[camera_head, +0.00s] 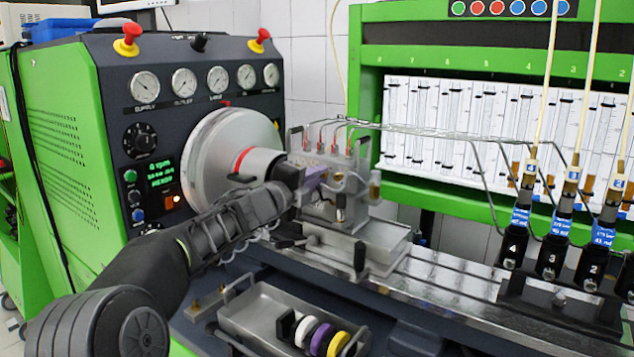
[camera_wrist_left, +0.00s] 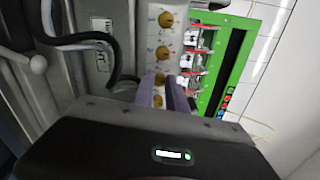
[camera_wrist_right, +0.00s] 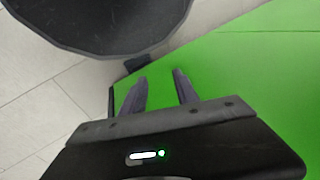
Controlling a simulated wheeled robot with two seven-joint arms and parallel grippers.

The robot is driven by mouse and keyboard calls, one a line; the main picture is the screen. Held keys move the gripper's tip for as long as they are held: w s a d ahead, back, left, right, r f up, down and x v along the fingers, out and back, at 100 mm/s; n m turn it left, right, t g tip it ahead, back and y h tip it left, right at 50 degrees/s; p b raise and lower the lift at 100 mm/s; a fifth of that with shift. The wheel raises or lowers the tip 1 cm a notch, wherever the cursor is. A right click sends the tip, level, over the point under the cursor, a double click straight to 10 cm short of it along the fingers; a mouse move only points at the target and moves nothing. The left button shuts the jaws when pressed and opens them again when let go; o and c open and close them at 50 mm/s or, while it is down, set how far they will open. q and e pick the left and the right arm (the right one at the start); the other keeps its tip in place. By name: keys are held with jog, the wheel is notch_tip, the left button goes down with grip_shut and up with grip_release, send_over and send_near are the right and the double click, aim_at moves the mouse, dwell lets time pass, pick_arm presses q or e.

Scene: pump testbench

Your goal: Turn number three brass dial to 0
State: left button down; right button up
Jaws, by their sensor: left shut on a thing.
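A row of brass dials sits on a pale panel in the left wrist view, with one dial (camera_wrist_left: 166,19) at the top and another (camera_wrist_left: 161,52) below it. A third brass dial (camera_wrist_left: 159,80) lies between the fingertips of my left gripper (camera_wrist_left: 160,84), which is shut on it. One more brass dial (camera_wrist_left: 157,101) shows lower between the fingers. The dial numbers and settings are too small to read. In the head view, my left gripper (camera_head: 316,180) is at the pump, and its hand hides most of the dials. My right gripper (camera_wrist_right: 160,82) is open and empty above a green surface.
The grey flywheel (camera_head: 222,150) stands close left of the pump (camera_head: 345,185). Thin metal pipes (camera_head: 400,128) run right from the pump top. A metal tray (camera_head: 255,315) with coloured rings lies below my left arm. Black injector holders (camera_head: 551,258) stand at right.

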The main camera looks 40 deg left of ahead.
dwell(0.4)
pick_arm(q)
jog(key=c, duration=1.6)
grip_release()
jog(key=shift+s, duration=0.1)
jog(key=s+b, duration=0.1)
jog(key=s, duration=0.6)
jog(key=shift+s+d+f, duration=0.1)
jog(key=shift+s, duration=0.2)
